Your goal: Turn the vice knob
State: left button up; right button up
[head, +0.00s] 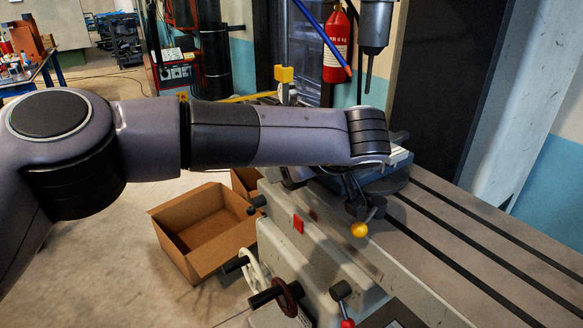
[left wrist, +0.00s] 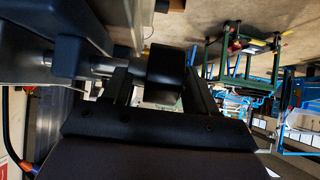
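The vice (head: 400,158) is a blue-grey block on the machine table, largely hidden behind my left arm in the head view. In the left wrist view a dark knob (left wrist: 165,66) sits on a bright metal shaft (left wrist: 103,66) that comes out of the blue-grey vice body (left wrist: 70,40). My left gripper (left wrist: 158,82) has its two dark fingers apart, with the knob between or just beyond their tips. A gap shows on the knob's left side; contact on the right cannot be told. My right gripper is out of view.
The slotted machine table (head: 470,235) runs to the lower right. An open cardboard box (head: 205,230) stands on the floor at left.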

pick_arm(q)
jog(key=v, duration=0.7)
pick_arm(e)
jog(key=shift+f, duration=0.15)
pick_arm(q)
jog(key=shift+r, duration=0.1)
